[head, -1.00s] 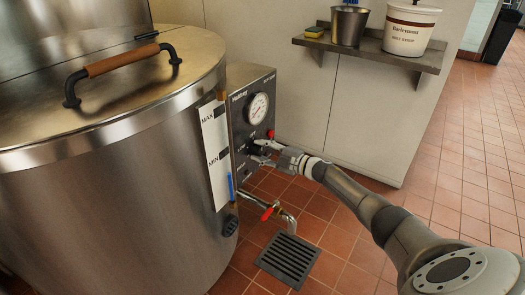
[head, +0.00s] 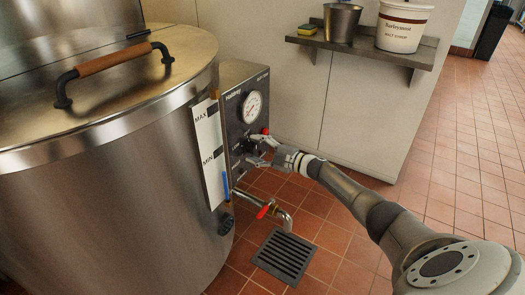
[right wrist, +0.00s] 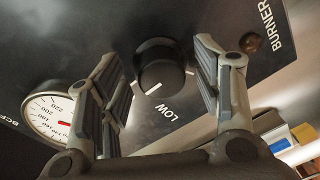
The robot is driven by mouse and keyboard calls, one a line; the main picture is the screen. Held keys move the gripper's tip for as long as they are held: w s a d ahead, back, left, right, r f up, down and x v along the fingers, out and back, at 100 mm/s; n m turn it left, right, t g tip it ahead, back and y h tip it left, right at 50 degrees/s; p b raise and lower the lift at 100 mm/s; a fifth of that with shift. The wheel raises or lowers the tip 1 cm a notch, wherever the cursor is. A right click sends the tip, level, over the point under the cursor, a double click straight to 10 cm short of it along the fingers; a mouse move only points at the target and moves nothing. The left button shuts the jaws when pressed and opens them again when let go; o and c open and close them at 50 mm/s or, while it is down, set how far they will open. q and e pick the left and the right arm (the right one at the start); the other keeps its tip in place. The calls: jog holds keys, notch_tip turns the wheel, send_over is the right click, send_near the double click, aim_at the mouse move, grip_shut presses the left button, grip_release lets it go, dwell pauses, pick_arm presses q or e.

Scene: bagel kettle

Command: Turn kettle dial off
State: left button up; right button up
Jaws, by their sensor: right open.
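The steel kettle (head: 110,180) fills the left of the head view, with a grey control box (head: 247,85) on its right side. The black dial (right wrist: 163,66) shows on the box face in the right wrist view. Its white line points toward the lower left, and the word LOW is printed just below it. My right gripper (head: 254,152) is open at the box face, with one finger on each side of the dial. I cannot tell whether the fingers touch it. In the head view the gripper largely hides the dial. My left gripper is not in view.
A round gauge (head: 252,107) sits above the dial. A brownish lamp (right wrist: 251,42) is beside the BURNER label. A red-handled drain tap (head: 265,210) projects below the box, above a floor grate (head: 286,257). A wall shelf (head: 365,51) holds a pot and a bucket.

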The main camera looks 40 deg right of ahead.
jog(key=v, duration=1.2)
dwell(0.4)
